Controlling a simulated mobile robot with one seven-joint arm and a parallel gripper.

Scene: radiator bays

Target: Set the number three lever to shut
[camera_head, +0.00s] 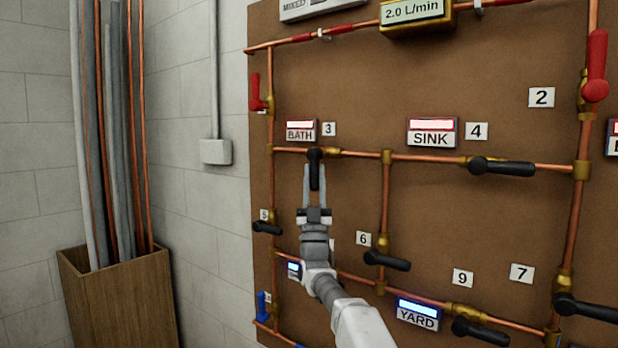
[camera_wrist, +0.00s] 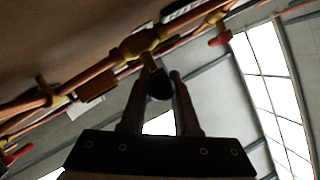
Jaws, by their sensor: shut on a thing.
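The number three lever (camera_head: 316,158) is black and sits on a brass valve on the horizontal copper pipe, beside the "3" tag (camera_head: 329,129) and the BATH sign (camera_head: 300,131). Its handle points down, crosswise to the pipe. My gripper (camera_head: 315,178) comes from below and is shut on this handle, one finger on each side. In the wrist view my gripper (camera_wrist: 158,88) has the dark end of the lever (camera_wrist: 160,84) between its fingers, with the brass valve (camera_wrist: 138,44) behind. The fingers partly hide the handle's lower end.
The number four lever (camera_head: 502,168) lies along the same pipe at right. The number five lever (camera_head: 267,228) and number six lever (camera_head: 387,261) are lower, either side of my arm. A red lever (camera_head: 255,92) is upper left. A wooden bin (camera_head: 118,300) of pipes stands left.

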